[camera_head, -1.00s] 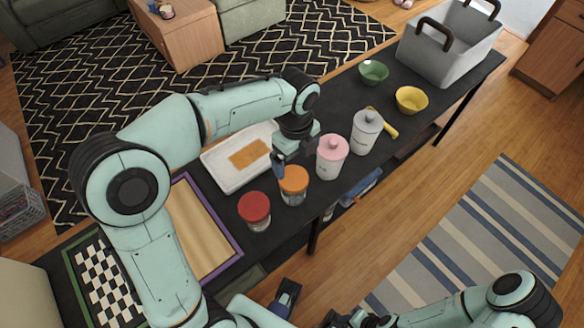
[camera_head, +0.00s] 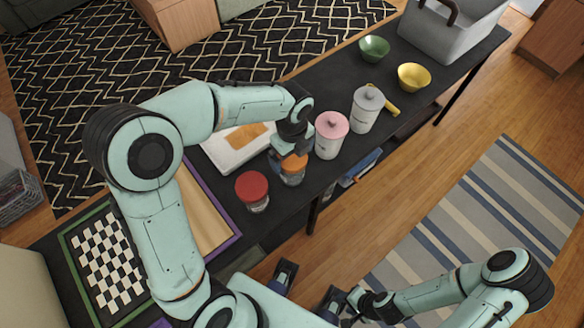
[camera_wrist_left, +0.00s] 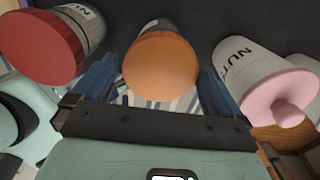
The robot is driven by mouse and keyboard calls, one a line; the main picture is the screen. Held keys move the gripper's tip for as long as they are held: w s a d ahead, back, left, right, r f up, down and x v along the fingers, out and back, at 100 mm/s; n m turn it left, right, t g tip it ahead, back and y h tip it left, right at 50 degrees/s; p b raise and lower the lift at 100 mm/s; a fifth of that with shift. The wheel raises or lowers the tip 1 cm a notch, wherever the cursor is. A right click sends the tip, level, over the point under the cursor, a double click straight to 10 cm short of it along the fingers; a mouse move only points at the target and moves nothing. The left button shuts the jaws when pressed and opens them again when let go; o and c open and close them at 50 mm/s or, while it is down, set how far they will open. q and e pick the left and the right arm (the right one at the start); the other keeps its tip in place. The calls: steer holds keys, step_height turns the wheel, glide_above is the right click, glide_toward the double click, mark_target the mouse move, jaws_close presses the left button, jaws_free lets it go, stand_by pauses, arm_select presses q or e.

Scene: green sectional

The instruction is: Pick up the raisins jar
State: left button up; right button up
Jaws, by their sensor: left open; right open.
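A jar with an orange lid (camera_head: 294,163) stands on the black table, and its lid (camera_wrist_left: 160,68) sits between the fingers of my left gripper in the left wrist view. Its label cannot be read, so I cannot tell by text whether it is the raisins jar. My left gripper (camera_head: 283,158) is open, at this jar from above, with a finger on either side; it partly covers the jar in the head view. My right gripper (camera_head: 345,308) is low at the bottom, away from the table.
A red-lidded jar (camera_head: 252,190) stands close on the left, a pink-lidded canister (camera_head: 330,136) marked "NUT" close on the right. A grey-lidded canister (camera_head: 366,108), yellow bowl (camera_head: 413,77), green bowl (camera_head: 373,47) and grey bin (camera_head: 450,42) stand beyond. A white tray (camera_head: 222,155) lies behind.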

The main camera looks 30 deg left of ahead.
arm_select(q)
step_height(320, 180, down, 2)
steer(key=shift+f, duration=0.15)
arm_select(e)
steer(key=shift+f, duration=0.15)
arm_select(q)
steer(key=c, duration=1.1)
steer(key=shift+c, duration=0.2)
step_height(320, 180, up, 20)
steer(key=m+p, duration=0.5)
steer(key=shift+m, duration=0.4)
arm_select(e)
step_height(320, 180, up, 6)
steer(key=w, duration=0.2)
steer(key=shift+w+f, duration=0.15)
steer(key=shift+f, duration=0.05)
